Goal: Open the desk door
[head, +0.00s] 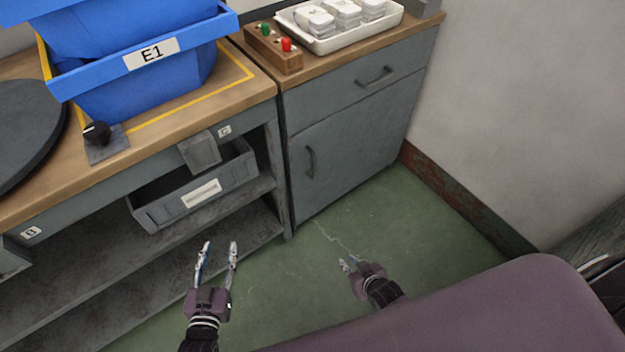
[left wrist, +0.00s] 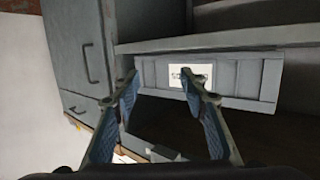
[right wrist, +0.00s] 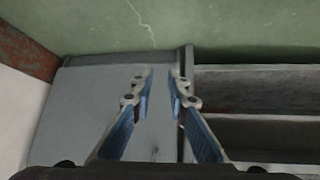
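The desk door (head: 350,150) is a grey panel low on the cabinet at the right, below a drawer. It looks shut, with a dark vertical handle (head: 310,162) near its left edge. In the left wrist view the door (left wrist: 72,35) and its handle (left wrist: 90,66) show at the left. My left gripper (head: 219,245) is open and empty in front of the open shelf, left of the door. My right gripper (head: 349,262) is open and empty, in front of and below the door, touching nothing. The grey door front (right wrist: 95,110) shows behind its fingers in the right wrist view.
A grey bin (head: 165,208) with a white label sits under the worktop. Blue crates (head: 150,85), a button box (head: 272,50) and a white tray (head: 325,42) stand on top. A wall (head: 520,110) closes the right side. Green floor (head: 400,220) before the door is clear.

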